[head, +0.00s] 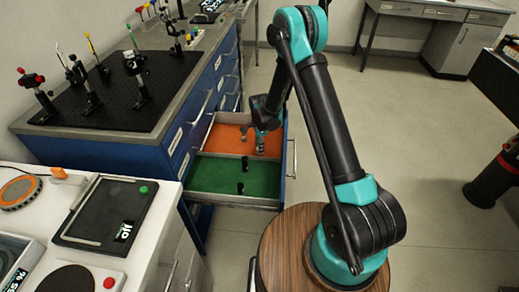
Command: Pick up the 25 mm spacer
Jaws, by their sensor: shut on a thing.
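My gripper (259,147) reaches down over the orange-lined compartment (225,138) of an open drawer. It is shut on a small part between its fingertips. The part is too small and too covered by the fingers to make out, so I cannot tell its size or whether it touches the drawer floor. Small dark cylindrical pieces stand nearby: one (244,164) by the divider and one (240,187) in the green-lined compartment (208,176). I cannot read which piece is the 25 mm spacer.
The drawer's front wall (291,158) and the divider are close to my gripper. A blue cabinet with a black optical breadboard (110,95) and posts stands at the left. A white bench with a black scale (105,213) is in front. Open floor (400,120) lies to the right.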

